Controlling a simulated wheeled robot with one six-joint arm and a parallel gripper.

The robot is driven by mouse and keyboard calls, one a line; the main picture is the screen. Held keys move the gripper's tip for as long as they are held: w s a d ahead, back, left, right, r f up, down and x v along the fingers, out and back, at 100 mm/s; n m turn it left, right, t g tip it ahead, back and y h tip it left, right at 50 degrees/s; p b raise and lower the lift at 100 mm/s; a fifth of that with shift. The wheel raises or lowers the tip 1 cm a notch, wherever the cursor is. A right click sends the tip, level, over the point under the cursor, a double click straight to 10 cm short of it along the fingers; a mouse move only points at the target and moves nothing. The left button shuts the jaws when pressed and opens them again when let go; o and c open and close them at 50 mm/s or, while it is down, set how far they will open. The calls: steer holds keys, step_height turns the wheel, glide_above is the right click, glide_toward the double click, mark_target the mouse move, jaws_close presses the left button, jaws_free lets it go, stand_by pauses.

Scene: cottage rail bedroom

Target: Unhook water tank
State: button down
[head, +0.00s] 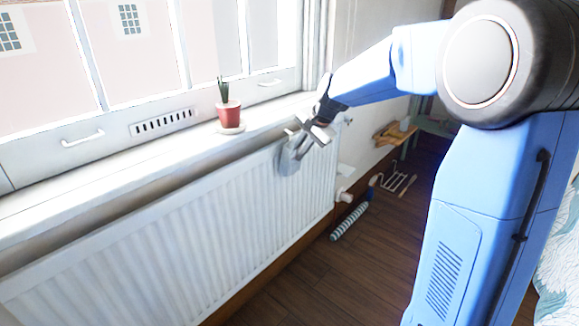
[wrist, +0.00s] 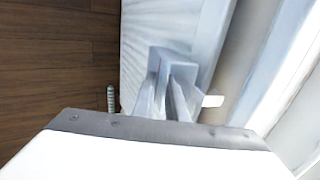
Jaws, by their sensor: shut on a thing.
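The water tank (head: 289,158) is a small grey container at the top front of the white radiator (head: 180,225), near its right end. My gripper (head: 310,133) reaches down from the upper right and is shut on the tank's upper part. In the wrist view, the fingers of my gripper (wrist: 165,95) close on the pale grey tank (wrist: 172,62), with the radiator (wrist: 150,25) behind it. Whether the tank's hook still rests on the radiator is hidden by the fingers.
A radiator valve (head: 344,196), a striped roll (head: 350,221) and a wooden shelf (head: 395,134) are to the right. The dark wood floor (head: 300,285) in front is mostly clear.

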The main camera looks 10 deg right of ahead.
steer(key=shift+s+d, duration=0.75)
steer(key=shift+s, duration=0.25)
steer(key=shift+s+d, duration=0.7)
steer(key=shift+s, duration=0.25)
steer(key=shift+s, duration=0.1)
steer(key=s+d+r, duration=0.3)
steer(key=s, duration=0.1)
steer(key=shift+s+d, duration=0.25)
steer(key=shift+s, duration=0.1)
steer(key=shift+f, duration=0.15)
